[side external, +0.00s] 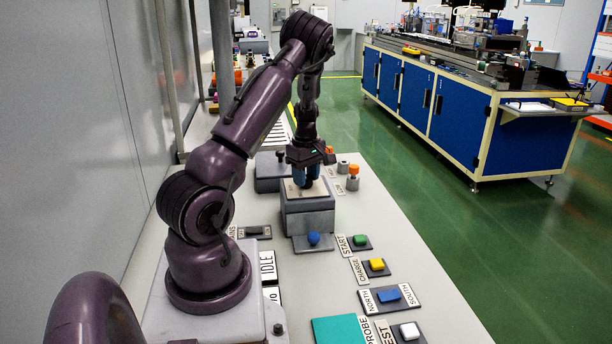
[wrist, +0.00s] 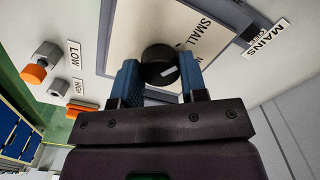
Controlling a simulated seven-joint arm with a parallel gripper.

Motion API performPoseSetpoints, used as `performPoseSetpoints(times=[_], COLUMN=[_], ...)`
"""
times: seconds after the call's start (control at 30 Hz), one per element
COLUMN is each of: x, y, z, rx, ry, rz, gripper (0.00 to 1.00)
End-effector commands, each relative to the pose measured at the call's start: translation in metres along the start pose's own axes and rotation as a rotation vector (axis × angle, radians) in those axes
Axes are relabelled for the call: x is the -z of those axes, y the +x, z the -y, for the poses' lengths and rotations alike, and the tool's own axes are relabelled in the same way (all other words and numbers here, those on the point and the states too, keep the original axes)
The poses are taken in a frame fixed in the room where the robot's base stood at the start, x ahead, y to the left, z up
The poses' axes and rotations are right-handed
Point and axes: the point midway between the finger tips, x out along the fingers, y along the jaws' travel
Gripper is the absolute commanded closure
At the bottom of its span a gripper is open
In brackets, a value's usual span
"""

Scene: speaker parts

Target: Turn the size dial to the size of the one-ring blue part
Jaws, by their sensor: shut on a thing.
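The size dial is a black round knob (wrist: 158,58) with a white mark, on a cream plate (wrist: 128,30) reading SMALL; a second word is mostly hidden. In the wrist view my gripper (wrist: 160,70) has its blue fingers on either side of the knob, shut on it. In the side view my gripper (side external: 306,180) points down onto the top of the grey box (side external: 308,222), and hides the knob. A small blue rounded thing (side external: 313,238) sits on a grey ledge at the box's front; I cannot make out rings on it.
Orange-topped grey posts (side external: 352,178) stand right of the box, near LOW (wrist: 74,55) and HIGH labels. A MAINS label (wrist: 265,40) is on the other side. START (side external: 361,241), CHARGE (side external: 376,265) and NORTH/SOUTH (side external: 389,296) controls and a teal pad (side external: 338,331) lie in front.

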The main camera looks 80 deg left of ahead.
Motion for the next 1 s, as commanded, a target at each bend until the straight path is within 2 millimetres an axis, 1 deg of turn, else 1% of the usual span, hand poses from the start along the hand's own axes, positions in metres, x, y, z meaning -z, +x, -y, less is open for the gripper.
performPoseSetpoints(times=[0.1,0.13,0.17,0.2,0.23,0.5,0.57,0.63,0.77,1.0], x=[0.0,0.0,0.0,0.0,0.0,0.0,0.0,0.0,0.0,0.0], y=[-0.002,-0.002,-0.001,-0.001,-0.001,-0.002,-0.005,-0.012,-0.036,-0.09], z=[0.0,0.0,0.0,0.0,0.0,0.0,0.0,-0.001,-0.001,-0.001], rx=[-0.002,-0.002,-0.002,-0.002,-0.002,-0.001,-0.002,-0.003,-0.007,-0.007], ry=[-0.003,-0.003,-0.003,-0.002,-0.002,0.0,0.0,0.001,0.001,0.001], rz=[0.001,0.001,0.001,0.001,0.001,0.0,0.0,0.001,-0.001,0.0], gripper=[0.84,0.54,0.47,0.37,0.35,0.35,0.35,0.35,0.35,0.35])
